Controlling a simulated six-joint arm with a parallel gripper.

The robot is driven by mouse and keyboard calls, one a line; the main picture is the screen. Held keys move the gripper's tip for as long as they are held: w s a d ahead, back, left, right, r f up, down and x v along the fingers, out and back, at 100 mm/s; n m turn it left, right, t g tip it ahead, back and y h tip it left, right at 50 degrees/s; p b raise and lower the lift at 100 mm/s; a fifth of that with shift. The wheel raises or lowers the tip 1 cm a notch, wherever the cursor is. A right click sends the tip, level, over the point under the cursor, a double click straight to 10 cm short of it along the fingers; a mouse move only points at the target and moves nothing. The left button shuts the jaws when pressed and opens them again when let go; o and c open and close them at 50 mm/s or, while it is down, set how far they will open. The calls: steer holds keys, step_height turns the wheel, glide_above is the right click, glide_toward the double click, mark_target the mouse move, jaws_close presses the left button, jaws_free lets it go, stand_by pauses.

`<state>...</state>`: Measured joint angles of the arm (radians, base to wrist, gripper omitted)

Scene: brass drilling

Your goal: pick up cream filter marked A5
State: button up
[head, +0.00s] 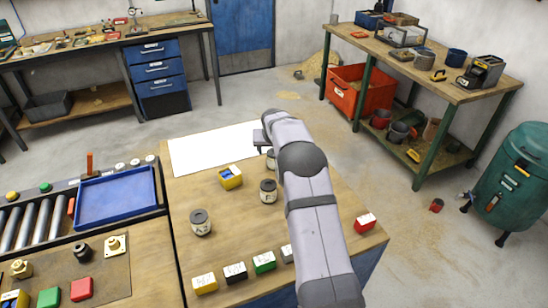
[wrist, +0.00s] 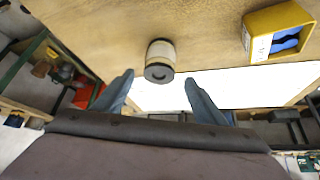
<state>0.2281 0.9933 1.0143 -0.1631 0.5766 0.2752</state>
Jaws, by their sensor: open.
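Cream filters with dark ends stand on the wooden bench in the head view: one at the left (head: 200,223), one in the middle (head: 268,191) and one farther back (head: 271,160), partly hidden by my arm. Their markings are too small to read, so I cannot tell which is A5. In the wrist view one cream filter (wrist: 160,62) is just ahead of my open gripper (wrist: 158,78), roughly centred between the fingertips. The jaws hold nothing. In the head view my gripper (head: 262,139) is mostly hidden by my wrist, near the white sheet.
A yellow box with blue contents (head: 230,177) stands near the filters; it also shows in the wrist view (wrist: 278,32). A white sheet (head: 205,150) lies at the back. Several coloured blocks, including a green one (head: 264,262), line the front. A blue tray (head: 115,198) is left.

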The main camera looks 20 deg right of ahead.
steer(key=shift+p+x, duration=0.6)
steer(key=shift+x, duration=0.95)
steer(key=c, duration=1.3)
steer(key=shift+r, duration=0.1)
step_height(320, 180, up, 10)
steer(key=b, duration=0.3)
